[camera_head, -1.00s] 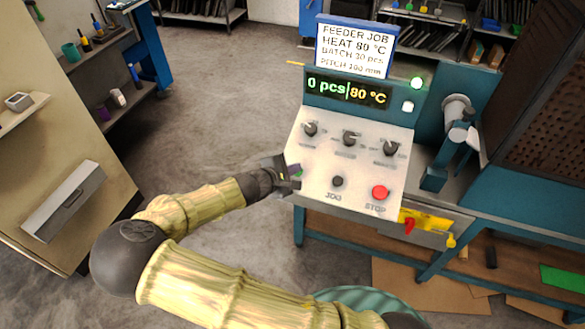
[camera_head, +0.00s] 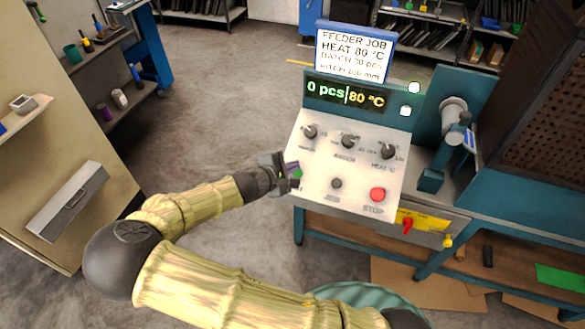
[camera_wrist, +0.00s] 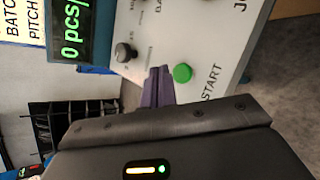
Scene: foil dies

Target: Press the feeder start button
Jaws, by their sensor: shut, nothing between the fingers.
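The green start button (camera_wrist: 182,73) sits on the sloped white control panel (camera_wrist: 215,40), beside the label START in the wrist view. In the head view the start button (camera_head: 297,174) shows just past my gripper (camera_head: 290,172), at the panel's left edge. My gripper is shut and empty. Its purple fingertips (camera_wrist: 158,88) appear just left of the button in the wrist view; I cannot tell whether they touch the panel. The display (camera_head: 346,94) reads 0 pcs and 80 °C.
The panel also carries three dark knobs (camera_head: 348,141), a black JOG button (camera_head: 336,183) and a red STOP button (camera_head: 377,194). A job card (camera_head: 354,52) stands above the display. A yellow tag and padlock (camera_head: 418,222) hang below the panel.

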